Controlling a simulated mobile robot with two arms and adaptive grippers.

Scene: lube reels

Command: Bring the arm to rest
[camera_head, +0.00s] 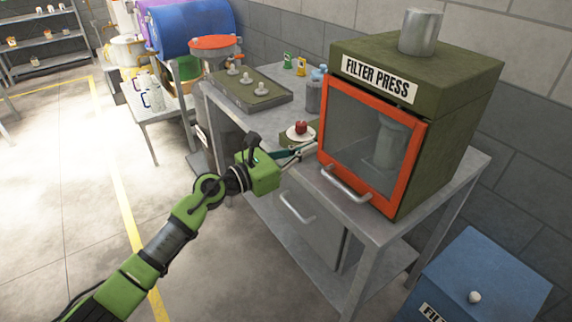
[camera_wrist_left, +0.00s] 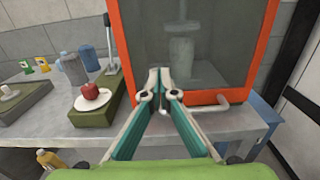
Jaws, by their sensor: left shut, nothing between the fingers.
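My left arm reaches in from the lower left in the head view. Its gripper (camera_head: 306,150) is at the front of the bench, just left of the filter press (camera_head: 370,140). In the left wrist view the fingers (camera_wrist_left: 159,78) are together with nothing between them, in front of the press's orange-framed glass door. The door is closed, and its handle (camera_head: 345,185) also shows in the wrist view (camera_wrist_left: 205,108) to the right of the fingertips. My right gripper is not in view.
A red item on a white plate (camera_head: 300,132) sits on a green block left of the press. A green tray (camera_head: 250,92) with several knobs lies further back. A blue bin (camera_head: 478,280) stands at the lower right. Open floor (camera_head: 60,180) lies to the left.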

